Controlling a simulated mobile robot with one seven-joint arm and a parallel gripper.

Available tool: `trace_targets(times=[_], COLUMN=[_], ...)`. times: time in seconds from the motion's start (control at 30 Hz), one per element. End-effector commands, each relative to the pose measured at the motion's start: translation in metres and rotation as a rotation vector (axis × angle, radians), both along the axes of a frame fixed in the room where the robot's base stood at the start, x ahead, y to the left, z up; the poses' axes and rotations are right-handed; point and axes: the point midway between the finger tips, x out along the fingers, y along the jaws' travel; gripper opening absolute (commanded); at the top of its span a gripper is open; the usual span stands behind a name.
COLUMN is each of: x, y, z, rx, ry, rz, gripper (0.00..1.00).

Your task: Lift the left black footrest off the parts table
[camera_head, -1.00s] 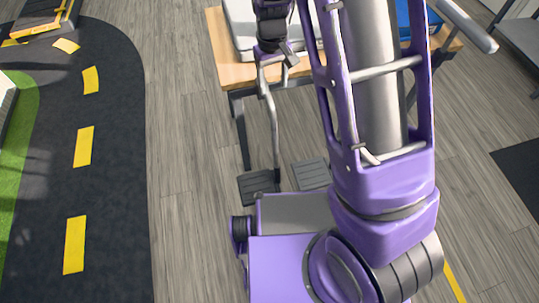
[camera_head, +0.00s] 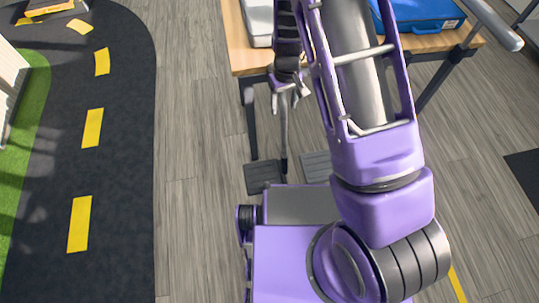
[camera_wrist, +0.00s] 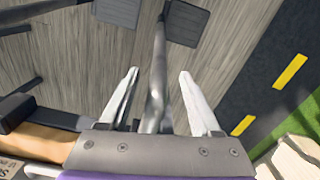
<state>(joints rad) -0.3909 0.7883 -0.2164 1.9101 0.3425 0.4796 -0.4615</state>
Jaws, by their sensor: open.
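The left black footrest (camera_head: 264,177) is a dark ribbed plate low beside the table, with a grey metal tube rising next to it towards my gripper. In the wrist view, its plate (camera_wrist: 187,22) is at the top, right of the tube. My gripper (camera_head: 284,92) is open, with its fingers pointing down in front of the table edge. In the wrist view, the tube runs between the open fingers (camera_wrist: 158,85), with a gap on each side. The tube's upper end is hidden by my gripper. The parts table (camera_head: 244,62) has a wooden top and dark legs.
A second dark footrest plate (camera_head: 316,166) lies just right of the left one, partly hidden by my arm. A blue case (camera_head: 425,14) and a pale case (camera_head: 258,22) are on the table. Open grey floor (camera_head: 195,130) lies to the left, then a dark track (camera_head: 125,160).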

Motion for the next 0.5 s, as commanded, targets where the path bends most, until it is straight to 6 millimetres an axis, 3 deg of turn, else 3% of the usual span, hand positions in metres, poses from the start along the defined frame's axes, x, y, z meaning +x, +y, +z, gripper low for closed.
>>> trace_targets(times=[0.23, 0.5], x=[-0.002, -0.002], y=[-0.002, -0.002], z=[-0.038, -0.049], rx=[-0.001, 0.000], ry=[0.002, -0.001], rz=[0.000, -0.001], gripper=[0.65, 0.65])
